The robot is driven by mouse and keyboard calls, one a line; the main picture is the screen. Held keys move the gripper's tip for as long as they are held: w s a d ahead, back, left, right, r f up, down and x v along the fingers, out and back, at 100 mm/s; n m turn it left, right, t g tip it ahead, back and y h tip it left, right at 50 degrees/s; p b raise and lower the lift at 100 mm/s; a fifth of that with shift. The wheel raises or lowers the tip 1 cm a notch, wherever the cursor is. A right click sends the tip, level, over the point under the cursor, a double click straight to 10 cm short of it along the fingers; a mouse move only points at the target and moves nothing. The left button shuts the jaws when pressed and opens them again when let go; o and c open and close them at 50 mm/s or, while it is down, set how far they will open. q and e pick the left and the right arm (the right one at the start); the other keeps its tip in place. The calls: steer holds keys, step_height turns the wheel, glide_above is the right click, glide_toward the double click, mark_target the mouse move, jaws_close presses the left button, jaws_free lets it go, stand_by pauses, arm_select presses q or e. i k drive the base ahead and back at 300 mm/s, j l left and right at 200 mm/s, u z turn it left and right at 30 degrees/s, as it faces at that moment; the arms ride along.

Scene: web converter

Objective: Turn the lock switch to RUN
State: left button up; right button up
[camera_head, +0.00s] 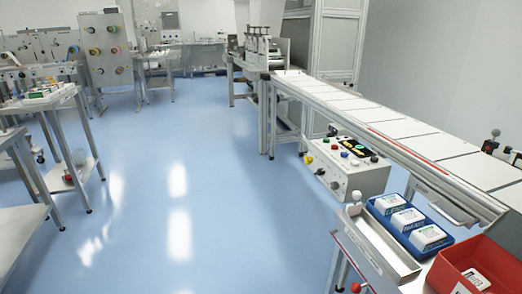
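A white control box (348,178) stands beside the conveyor, right of the picture's middle. Its top carries coloured buttons and a dark panel (355,147). Small dark knobs (334,185) show on its front side. The lock switch may be among these controls, but they are too small to tell which one it is, and no RUN label can be read. Neither of my grippers is in the head view.
A long conveyor (400,128) with white sheets runs along the right. A blue tray (374,210) with white packs and a red bin (455,262) stand at front right. Metal tables (22,222) stand at left. The blue floor (185,150) between is clear.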

mark_target(308, 160)
steer(key=i+j+u, duration=0.35)
steer(key=i, duration=0.35)
steer(key=i+u, duration=0.35)
steer(key=i, duration=0.35)
steer(key=i+z, duration=0.4)
steer(key=i+j+z, duration=0.65)
steer(key=i+z, duration=0.15)
steer(key=i, duration=0.05)
